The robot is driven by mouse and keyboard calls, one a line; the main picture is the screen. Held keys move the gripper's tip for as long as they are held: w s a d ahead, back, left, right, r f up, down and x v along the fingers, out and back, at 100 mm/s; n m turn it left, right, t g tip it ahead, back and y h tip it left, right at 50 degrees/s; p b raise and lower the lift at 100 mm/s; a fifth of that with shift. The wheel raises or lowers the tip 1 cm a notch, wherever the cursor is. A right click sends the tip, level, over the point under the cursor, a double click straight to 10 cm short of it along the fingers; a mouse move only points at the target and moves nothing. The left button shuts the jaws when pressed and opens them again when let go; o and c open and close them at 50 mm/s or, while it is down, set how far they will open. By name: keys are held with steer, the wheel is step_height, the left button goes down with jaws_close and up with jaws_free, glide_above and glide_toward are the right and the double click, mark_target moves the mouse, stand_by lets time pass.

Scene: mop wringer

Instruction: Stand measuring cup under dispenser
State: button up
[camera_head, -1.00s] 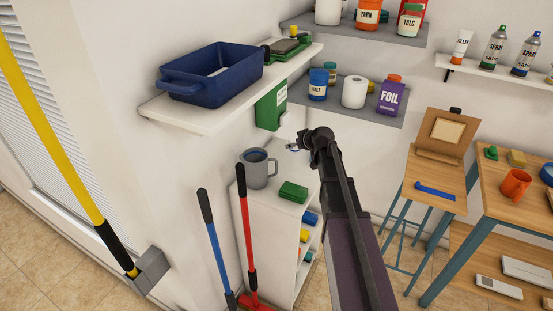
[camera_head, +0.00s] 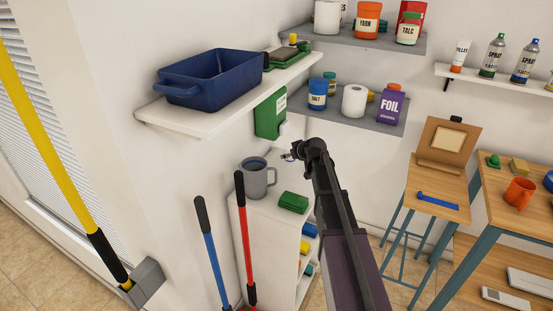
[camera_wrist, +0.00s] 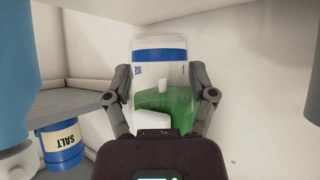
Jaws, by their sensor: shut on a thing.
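My gripper (camera_wrist: 161,97) is shut on a clear measuring cup (camera_wrist: 160,42) with a blue band, one finger on each side. In the head view my gripper (camera_head: 291,155) is beyond the end of my dark arm, and only a small bit of the cup shows there. The green dispenser (camera_head: 269,116) hangs on the wall under the upper-left shelf, up and left of my gripper. In the wrist view green shows through or behind the cup; I cannot tell the gap between them. The cup's lower edge is hidden in the head view.
A white cabinet (camera_head: 278,226) below the dispenser bears a grey mug (camera_head: 258,180) and a green block (camera_head: 293,201). A blue basin (camera_head: 215,78) sits on the shelf (camera_head: 190,119) above. A salt jar (camera_wrist: 62,146) appears upside down in the wrist view.

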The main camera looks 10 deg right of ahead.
steer(key=b, duration=0.2)
glide_toward(277, 161)
steer(key=w, duration=0.2)
steer(key=w+a, duration=0.1)
steer(key=shift+a+r, duration=0.1)
steer(key=shift+r, duration=0.25)
steer(key=shift+w+a+f+b, duration=0.1)
steer(key=shift+w+a+b, duration=0.1)
steer(key=shift+w+b, duration=0.15)
steer(key=b+x, duration=0.1)
steer(key=x, duration=0.2)
steer(key=shift+w+b, duration=0.3)
steer(key=shift+w+a+f+b, duration=0.25)
steer(key=shift+w+f+b, duration=0.2)
steer(key=shift+f+b, duration=0.1)
steer(key=shift+f, duration=0.15)
